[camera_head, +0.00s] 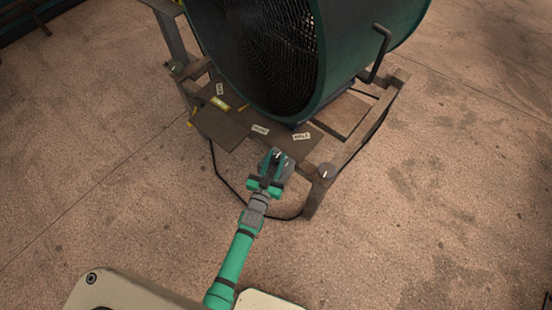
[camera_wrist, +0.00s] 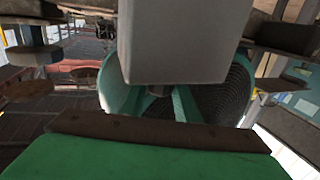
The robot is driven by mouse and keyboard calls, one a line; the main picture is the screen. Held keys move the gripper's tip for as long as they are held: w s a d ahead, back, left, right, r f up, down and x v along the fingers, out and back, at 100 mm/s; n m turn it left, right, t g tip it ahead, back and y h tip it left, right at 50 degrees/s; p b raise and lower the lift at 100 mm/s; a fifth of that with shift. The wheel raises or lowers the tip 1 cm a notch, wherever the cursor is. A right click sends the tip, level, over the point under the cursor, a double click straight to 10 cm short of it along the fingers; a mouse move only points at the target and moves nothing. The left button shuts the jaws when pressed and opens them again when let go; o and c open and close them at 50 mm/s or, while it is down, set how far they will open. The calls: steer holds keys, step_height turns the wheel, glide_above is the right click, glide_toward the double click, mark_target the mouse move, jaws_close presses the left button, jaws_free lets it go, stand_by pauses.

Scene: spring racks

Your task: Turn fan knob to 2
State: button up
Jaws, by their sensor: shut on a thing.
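The fan (camera_head: 345,60) is a large teal drum with a dark mesh grille, standing on a frame at the top of the head view. Its teal body and mesh also show behind a grey block in the wrist view (camera_wrist: 235,90). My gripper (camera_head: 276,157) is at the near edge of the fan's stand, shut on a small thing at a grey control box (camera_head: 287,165). I take this thing to be the fan knob; it is mostly hidden by the fingers, and its setting cannot be read. In the wrist view, a green part with a brown edge fills the bottom.
The stand (camera_head: 345,152) has a round grey cap (camera_head: 327,171) on its near corner post, just right of my gripper. A black cable (camera_head: 228,184) loops over the floor. Open floor lies left and right.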

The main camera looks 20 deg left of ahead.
steer(key=shift+m+h, duration=0.9)
steer(key=shift+h, duration=0.5)
steer(key=shift+m+g+h, duration=0.55)
steer(key=shift+m+h, duration=0.45)
steer(key=shift+h, duration=0.5)
steer(key=shift+m+g+h, duration=0.55)
steer(key=shift+m+h, duration=0.45)
steer(key=shift+h, duration=0.5)
steer(key=shift+m+g+h, duration=0.4)
steer(key=shift+h, duration=0.1)
steer(key=o, duration=1)
steer(key=shift+o, duration=0.2)
steer(key=v, duration=1.1)
steer(key=shift+s+d, duration=0.1)
